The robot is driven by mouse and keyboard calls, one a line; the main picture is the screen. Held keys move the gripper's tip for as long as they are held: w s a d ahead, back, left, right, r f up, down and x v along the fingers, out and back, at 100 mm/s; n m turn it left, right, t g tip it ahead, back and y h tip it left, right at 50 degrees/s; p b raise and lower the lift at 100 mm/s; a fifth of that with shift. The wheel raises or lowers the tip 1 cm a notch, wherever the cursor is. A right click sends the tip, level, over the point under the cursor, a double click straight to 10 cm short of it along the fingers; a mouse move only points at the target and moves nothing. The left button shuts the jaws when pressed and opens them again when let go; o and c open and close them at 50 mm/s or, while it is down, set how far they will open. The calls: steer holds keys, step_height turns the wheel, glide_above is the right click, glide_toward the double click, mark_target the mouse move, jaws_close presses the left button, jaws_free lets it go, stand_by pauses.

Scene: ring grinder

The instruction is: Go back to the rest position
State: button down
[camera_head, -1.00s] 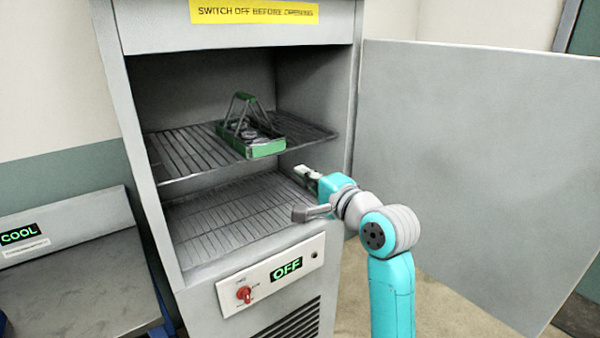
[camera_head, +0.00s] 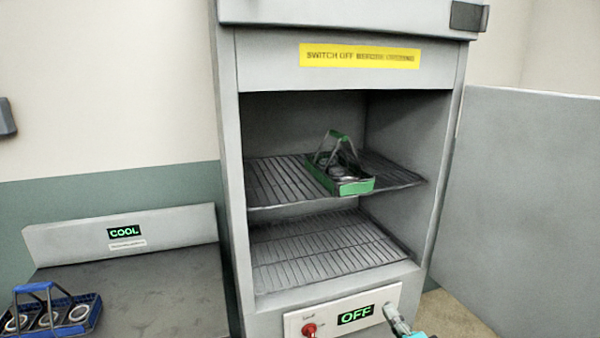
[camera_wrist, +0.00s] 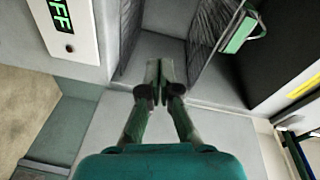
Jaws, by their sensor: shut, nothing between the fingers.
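My gripper (camera_wrist: 160,75) is shut and empty in the wrist view, its two fingers together in front of the cabinet. In the head view only its tip end (camera_head: 398,322) shows at the bottom edge, in front of the control panel and to the right of the OFF display. The cabinet (camera_head: 228,190) stands open. A green carrier (camera_head: 352,187) with a raised handle and round parts in it sits on the upper wire shelf (camera_head: 275,187), apart from my gripper. The green carrier also shows at the top of the wrist view (camera_wrist: 238,32).
The open cabinet door (camera_head: 530,190) fills the right side. The lower wire shelf (camera_head: 320,250) is empty. A red switch (camera_head: 309,330) sits beside the OFF display (camera_head: 356,315). At left, a blue carrier (camera_head: 75,318) with rings stands on the COOL bench (camera_head: 170,275).

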steer(key=s+f+n+g+h, duration=0.1)
steer(key=s+f+n, duration=0.1)
steer(key=s+f, duration=0.75)
steer(key=s+f+n+h, duration=0.25)
steer(key=s+f, duration=0.45)
steer(key=s, duration=0.5)
steer(key=s+r+n+g, duration=0.1)
steer(key=s+n, duration=0.7)
steer(key=s, duration=1.6)
steer(key=shift+s+a+r, duration=0.4)
steer(key=shift+r, duration=0.15)
steer(key=shift+a+n+y, duration=0.1)
steer(key=shift+n+y, duration=0.15)
steer(key=shift+n, duration=0.1)
